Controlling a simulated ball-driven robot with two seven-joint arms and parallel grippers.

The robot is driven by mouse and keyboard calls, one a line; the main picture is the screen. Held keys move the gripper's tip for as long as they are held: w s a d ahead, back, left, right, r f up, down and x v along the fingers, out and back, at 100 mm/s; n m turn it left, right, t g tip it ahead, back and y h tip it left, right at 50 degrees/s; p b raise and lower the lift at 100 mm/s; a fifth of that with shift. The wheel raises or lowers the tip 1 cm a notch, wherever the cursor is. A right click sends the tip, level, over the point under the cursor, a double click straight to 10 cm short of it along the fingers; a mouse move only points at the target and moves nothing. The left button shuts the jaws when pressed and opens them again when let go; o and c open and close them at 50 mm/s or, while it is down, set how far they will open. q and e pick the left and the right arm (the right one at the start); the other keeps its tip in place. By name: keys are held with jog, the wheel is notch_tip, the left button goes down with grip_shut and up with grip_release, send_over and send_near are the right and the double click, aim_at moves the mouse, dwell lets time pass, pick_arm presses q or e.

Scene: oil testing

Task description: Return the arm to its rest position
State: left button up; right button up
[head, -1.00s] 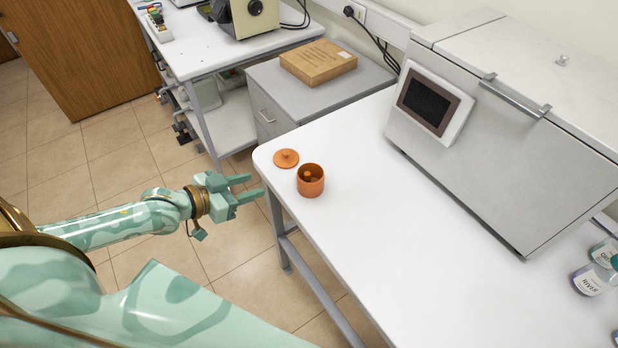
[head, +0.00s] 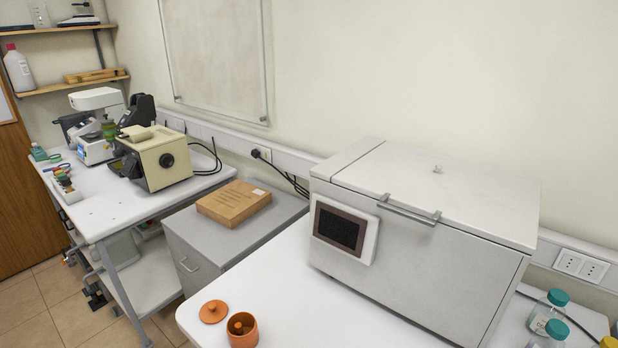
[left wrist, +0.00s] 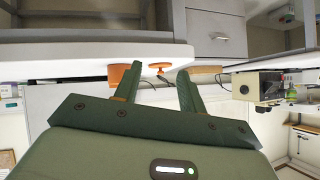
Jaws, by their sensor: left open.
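My left gripper (left wrist: 159,72) shows in the left wrist view with its two green fingers spread apart and nothing between them. It is out of the head view. In the left wrist view, which is upside down, the orange pot (left wrist: 118,76) and its lid (left wrist: 159,68) appear beyond the fingers, apart from them. In the head view the open orange pot (head: 242,332) stands near the front left corner of the white table, cut by the bottom edge. The orange lid (head: 213,311) lies beside it on the table. My right gripper is in neither view.
A large grey-white machine (head: 420,260) with a screen stands on the white table (head: 300,310). Bottles with teal caps (head: 547,312) stand at the right. A grey cabinet (head: 190,245) carries a cardboard box (head: 233,203). A second bench with instruments stands at the left.

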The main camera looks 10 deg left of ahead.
pick_arm(q)
jog(key=s+a+f+n+g+y+b, duration=0.1)
jog(key=s+a+f+g+y+b, duration=0.15)
jog(key=s+f, duration=0.85)
jog(key=s+a+f+g+y+b, duration=0.1)
jog(key=s+a+f+g+y, duration=0.15)
jog(key=s+f, duration=0.85)
jog(key=s+d+f+g+h+b, duration=0.1)
jog(key=s+d+f+g+b, duration=0.1)
jog(key=s+d+f, duration=0.5)
jog(key=s+d+f+g+b, duration=0.15)
jog(key=d+f, duration=0.25)
jog(key=f, duration=0.4)
jog(key=d+f+n+g+h+b, duration=0.1)
jog(key=d+f, duration=0.2)
jog(key=d, duration=0.7)
jog(key=shift+s+d+f+h+b, duration=0.3)
jog(key=shift+s, duration=0.1)
